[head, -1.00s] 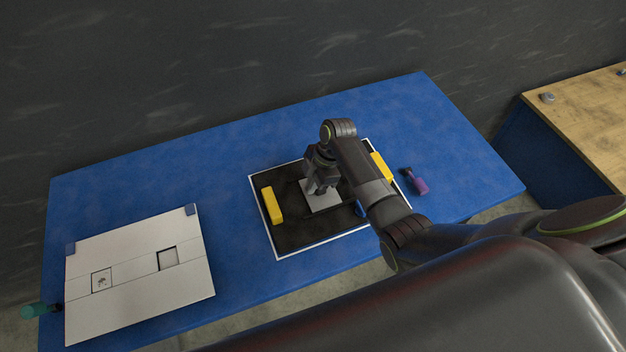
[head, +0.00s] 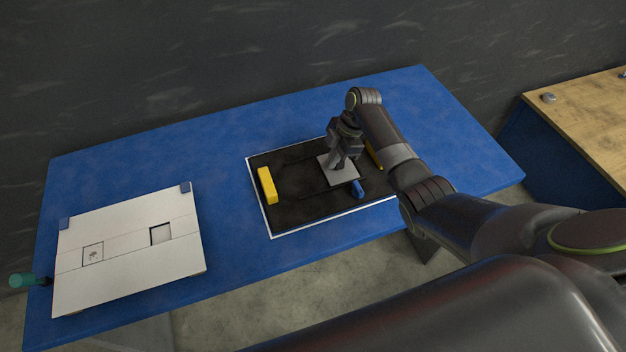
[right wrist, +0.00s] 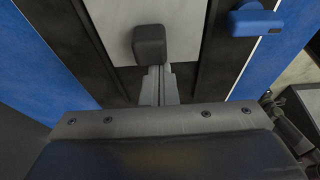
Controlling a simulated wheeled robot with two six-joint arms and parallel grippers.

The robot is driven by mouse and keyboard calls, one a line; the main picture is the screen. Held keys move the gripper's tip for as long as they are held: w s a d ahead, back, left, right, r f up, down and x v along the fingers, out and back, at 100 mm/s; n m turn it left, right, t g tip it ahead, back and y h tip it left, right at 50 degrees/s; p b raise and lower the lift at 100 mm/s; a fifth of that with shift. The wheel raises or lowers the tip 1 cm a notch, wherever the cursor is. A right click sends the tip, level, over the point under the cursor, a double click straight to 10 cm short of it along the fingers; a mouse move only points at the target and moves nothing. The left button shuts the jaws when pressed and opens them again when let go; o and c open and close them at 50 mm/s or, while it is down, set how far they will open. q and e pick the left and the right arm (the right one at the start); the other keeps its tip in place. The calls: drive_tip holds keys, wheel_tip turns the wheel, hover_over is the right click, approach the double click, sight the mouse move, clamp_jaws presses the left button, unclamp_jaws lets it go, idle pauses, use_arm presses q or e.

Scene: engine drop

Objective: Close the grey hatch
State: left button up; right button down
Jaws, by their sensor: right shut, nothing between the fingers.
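The grey hatch (head: 345,178) is a flat square plate on a black white-edged panel (head: 285,215), right of the panel's middle. It also shows in the right wrist view (right wrist: 110,25), with a dark block-like knob (right wrist: 150,45) standing on it. My right gripper (head: 334,166) is over the hatch, pointing down. In the right wrist view its fingers (right wrist: 157,85) are together, beside the knob and not around it; I cannot tell whether they touch it. The opening is hard to tell from the black panel. My left gripper is not in view.
A yellow block (head: 267,185) stands at the panel's left end, another (head: 373,155) at the right, partly behind my arm. A blue handle (head: 357,189) is by the hatch's near edge. A white board (head: 130,275) lies left on the blue table (head: 220,150). A green-handled tool (head: 25,280) overhangs the left edge.

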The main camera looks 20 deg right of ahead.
drive_tip(key=shift+d, duration=0.8)
drive_tip(key=shift+w+a+f, duration=0.1)
drive_tip(key=shift+w, duration=0.15)
drive_tip(key=shift+w+a+f, duration=0.15)
drive_tip(key=shift+w+a, duration=0.15)
drive_tip(key=a+p, duration=0.1)
drive_tip(key=a, duration=0.1)
drive_tip(key=shift+s+a, duration=0.1)
drive_tip(key=shift+a, duration=0.2)
drive_tip(key=v, duration=0.2)
drive_tip(key=b+v, duration=0.1)
drive_tip(key=v, duration=0.1)
drive_tip(key=shift+a, duration=0.4)
drive_tip(key=b+v, duration=0.1)
drive_tip(key=v, duration=0.3)
drive_tip(key=shift+d+r, duration=0.25)
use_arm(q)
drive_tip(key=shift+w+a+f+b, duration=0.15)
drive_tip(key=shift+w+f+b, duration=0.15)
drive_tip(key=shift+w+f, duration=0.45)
use_arm(e)
drive_tip(key=shift+r, duration=0.75)
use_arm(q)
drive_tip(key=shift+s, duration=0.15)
use_arm(e)
drive_tip(key=shift+d+f, duration=0.1)
